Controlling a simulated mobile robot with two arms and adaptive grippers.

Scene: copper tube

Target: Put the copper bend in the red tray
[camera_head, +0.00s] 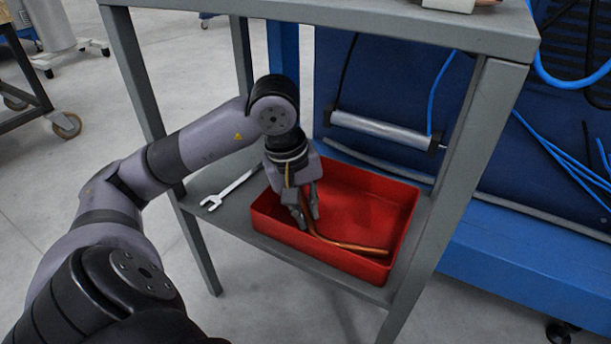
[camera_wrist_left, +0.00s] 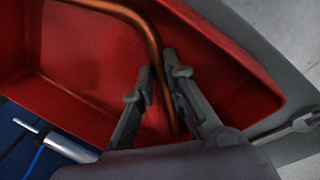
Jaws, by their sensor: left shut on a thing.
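The copper bend (camera_head: 345,245) is a thin bent copper tube inside the red tray (camera_head: 395,218) in the head view. The tray stands on the lower shelf of a grey metal stand. My left gripper (camera_head: 306,217) reaches down into the tray and is shut on one leg of the bend. In the left wrist view the copper bend (camera_wrist_left: 150,38) runs between the fingers of my left gripper (camera_wrist_left: 160,85), with the red tray (camera_wrist_left: 85,65) behind it. I cannot tell whether the bend touches the tray floor. My right gripper is not in view.
A wrench (camera_head: 230,190) lies on the lower shelf (camera_head: 240,222), left of the tray. The grey upper shelf (camera_head: 400,22) and the stand's legs bound the space around the tray. A blue machine (camera_head: 375,80) with hoses and a metal cylinder (camera_head: 380,130) stands behind.

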